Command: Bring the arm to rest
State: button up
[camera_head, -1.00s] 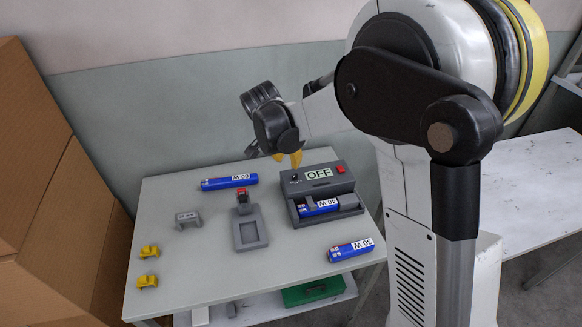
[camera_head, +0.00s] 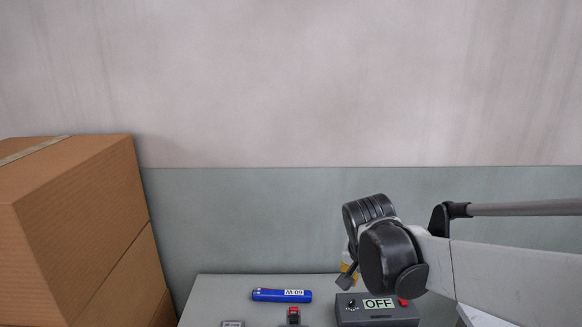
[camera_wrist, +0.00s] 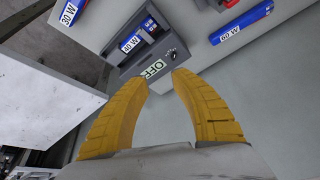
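My gripper (camera_head: 349,268) is raised above the back of the grey table (camera_head: 225,287) in the head view, with only part of a yellow finger showing. In the wrist view my gripper (camera_wrist: 163,77) has its two yellow fingertips apart, with nothing between them. The grey tester box (camera_head: 352,318), with its OFF display and red switch, stands below and beyond the fingers. It also shows in the wrist view (camera_wrist: 172,35), with a blue cylinder (camera_wrist: 148,33) in its slot.
A blue 60 W cylinder (camera_head: 281,295) lies at the back of the table. A blue 30 W cylinder (camera_wrist: 74,10) shows in the wrist view. A grey part with a red top (camera_head: 293,315) is cut off below. Cardboard boxes (camera_head: 80,230) stand left; the wall behind is bare.

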jog(key=s+r+n+t+y, duration=0.1)
jog(key=s+n, duration=0.2)
jog(key=s, duration=0.6)
jog(key=s+d+n+t+y, duration=0.1)
jog(key=s+n+t, duration=0.1)
jog(key=s, duration=0.7)
jog(key=shift+s+d+r+n, duration=0.2)
jog(key=shift+r+n, duration=0.15)
jog(key=shift+n, duration=0.15)
